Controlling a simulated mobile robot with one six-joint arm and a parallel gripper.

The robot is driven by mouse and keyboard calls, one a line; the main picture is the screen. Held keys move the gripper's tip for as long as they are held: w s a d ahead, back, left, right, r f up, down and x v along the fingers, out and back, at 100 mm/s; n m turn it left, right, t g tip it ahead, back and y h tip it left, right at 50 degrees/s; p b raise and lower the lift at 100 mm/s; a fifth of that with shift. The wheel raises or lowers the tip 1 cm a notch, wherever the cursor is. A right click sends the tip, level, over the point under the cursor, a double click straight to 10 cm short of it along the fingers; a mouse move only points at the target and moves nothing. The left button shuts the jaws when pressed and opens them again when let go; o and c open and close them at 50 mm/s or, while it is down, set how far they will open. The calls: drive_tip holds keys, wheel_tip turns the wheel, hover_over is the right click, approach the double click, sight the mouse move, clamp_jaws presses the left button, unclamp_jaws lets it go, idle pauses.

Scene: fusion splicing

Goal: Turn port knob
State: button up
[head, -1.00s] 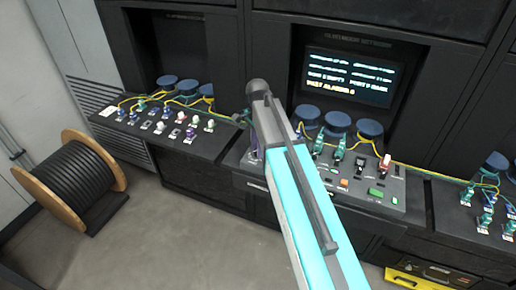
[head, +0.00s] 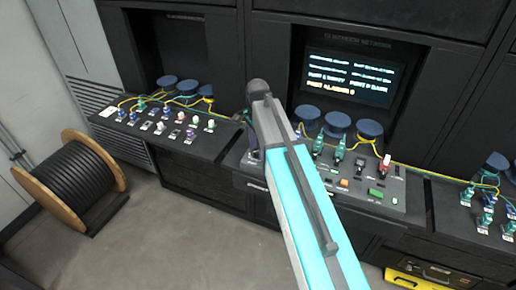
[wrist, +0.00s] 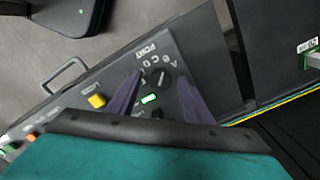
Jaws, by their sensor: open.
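The port knob (wrist: 157,80) is a round black knob on the dark panel in the wrist view, with the word PORT and letters printed around it. My gripper (wrist: 161,78) has its two purple fingers open, one on each side of the knob. I cannot tell whether either finger touches it. In the head view my teal and grey arm covers most of the gripper, and a bit of purple finger shows at the console's left end. The knob is hidden there.
A green-lit indicator (wrist: 149,99) and a yellow button (wrist: 97,101) sit near the knob. A metal handle (wrist: 64,75) stands at the panel edge. The console (head: 385,205) carries coloured connectors below a lit screen (head: 347,77). A cable drum (head: 75,180) stands on the floor at left.

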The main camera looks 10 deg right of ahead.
drive_tip(key=shift+r, duration=0.1)
wheel_tip(320, 180, up, 14)
drive_tip(key=b, duration=0.3)
drive_tip(key=shift+f+b, duration=0.25)
drive_tip(key=shift+b, duration=0.15)
drive_tip(key=shift+f, duration=0.1)
idle(0.7)
